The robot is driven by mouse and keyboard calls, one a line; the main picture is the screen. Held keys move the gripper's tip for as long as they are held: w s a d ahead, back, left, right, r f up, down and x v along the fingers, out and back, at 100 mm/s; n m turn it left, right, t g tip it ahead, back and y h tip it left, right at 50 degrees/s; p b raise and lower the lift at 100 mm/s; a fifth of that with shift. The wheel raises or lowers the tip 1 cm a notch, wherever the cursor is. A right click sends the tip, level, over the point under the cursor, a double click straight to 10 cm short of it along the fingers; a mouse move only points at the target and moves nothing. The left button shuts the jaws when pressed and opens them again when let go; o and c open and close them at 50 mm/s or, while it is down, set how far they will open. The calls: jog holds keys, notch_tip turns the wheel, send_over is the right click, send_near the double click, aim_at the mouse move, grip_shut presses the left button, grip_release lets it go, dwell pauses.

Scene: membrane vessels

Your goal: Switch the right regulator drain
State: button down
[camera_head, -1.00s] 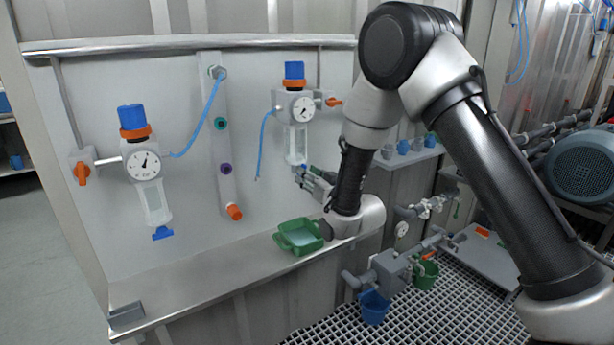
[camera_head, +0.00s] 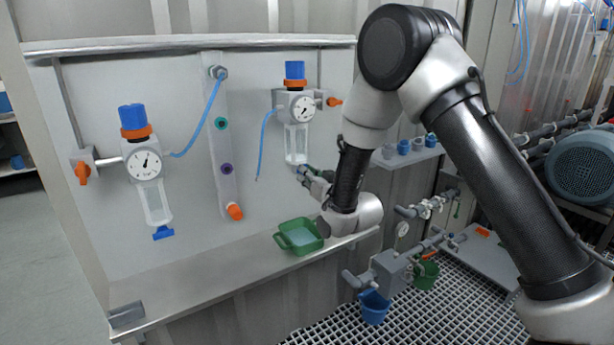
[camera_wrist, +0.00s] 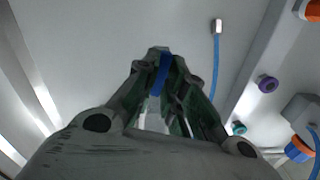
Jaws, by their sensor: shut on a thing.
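The right regulator (camera_head: 297,107) hangs on the panel, with a blue knob on top, a round gauge and a clear bowl (camera_head: 296,143) below. Its drain under the bowl is hidden by my gripper (camera_head: 301,170) in the head view. In the wrist view a blue drain piece (camera_wrist: 161,74) sits between the fingertips of my gripper (camera_wrist: 163,62), which is shut on it. My gripper reaches in from the right, just under the bowl.
A green tray (camera_head: 299,236) stands on the ledge below. The left regulator (camera_head: 145,163) with its blue drain (camera_head: 163,233) and a grey manifold (camera_head: 219,150) are to the left. A blue hose (camera_head: 264,140) hangs beside the right regulator. Pipes (camera_head: 385,270) lie lower right.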

jog(key=shift+m, duration=7.7)
jog(key=c, duration=1.5)
grip_release()
jog(key=v, duration=1.2)
